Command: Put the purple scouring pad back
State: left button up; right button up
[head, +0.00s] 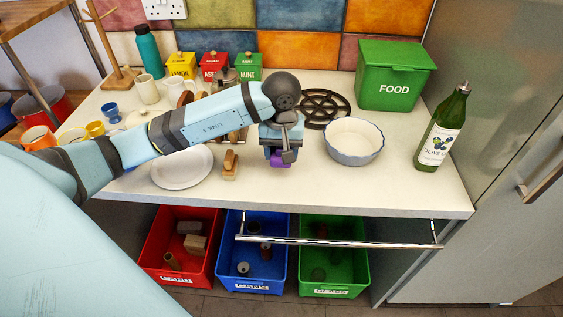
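The purple scouring pad (281,160) shows as a small purple patch at the tip of my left gripper (284,156), over the front middle of the white counter. The gripper points down, and its fingers and wrist hide part of the pad. I cannot tell whether the fingers are closed on the pad or just around it, nor whether the pad touches the counter. My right gripper is not in view.
A wooden-handled brush (230,165) and a white plate (182,168) lie left of the gripper. A bowl (354,142), black trivet (325,108), green FOOD box (394,76) and oil bottle (443,130) stand right. Red, blue and green bins (334,290) sit below the counter.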

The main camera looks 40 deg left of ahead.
aim_at(281, 171)
pick_arm(q)
notch_tip(281, 171, down, 4)
jog(key=shift+f, duration=0.15)
dwell(0.3)
jog(key=shift+f, duration=0.2)
jog(key=o, duration=0.8)
jog(key=shift+r, duration=0.25)
notch_tip(281, 171, up, 12)
